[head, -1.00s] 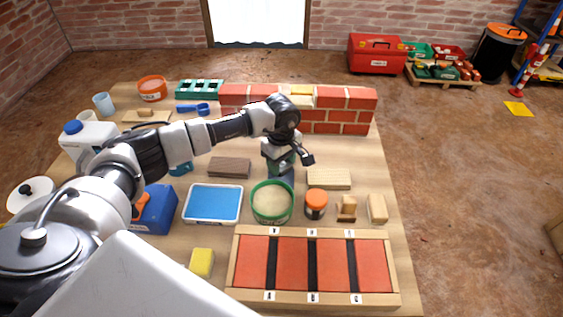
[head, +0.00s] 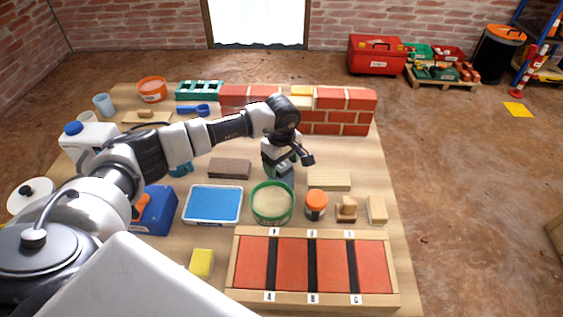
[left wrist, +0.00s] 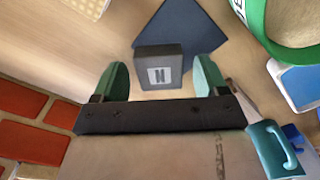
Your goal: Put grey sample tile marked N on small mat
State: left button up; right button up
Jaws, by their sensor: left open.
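The dark grey tile marked N (left wrist: 158,68) shows in the left wrist view, its lettered face toward the camera. It stands at the near edge of the dark blue small mat (left wrist: 190,25) and overlaps it in the picture. I cannot tell whether it rests fully on the mat. My left gripper (left wrist: 160,80) is open, with a green finger on either side of the tile and a visible gap at each side. In the head view my left gripper (head: 279,160) is low over the table behind the green-rimmed tub, hiding most of the mat. My right gripper is not seen.
The green-rimmed tub (head: 272,203) stands just in front of the gripper, with an orange-lidded jar (head: 316,204) beside it. A pale wood block (head: 328,179) lies to the right and a brown block (head: 229,168) to the left. A brick wall (head: 343,110) stands behind.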

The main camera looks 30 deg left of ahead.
aim_at(281, 165)
pick_arm(q)
notch_tip(281, 165, up, 12)
jog(key=p, duration=0.1)
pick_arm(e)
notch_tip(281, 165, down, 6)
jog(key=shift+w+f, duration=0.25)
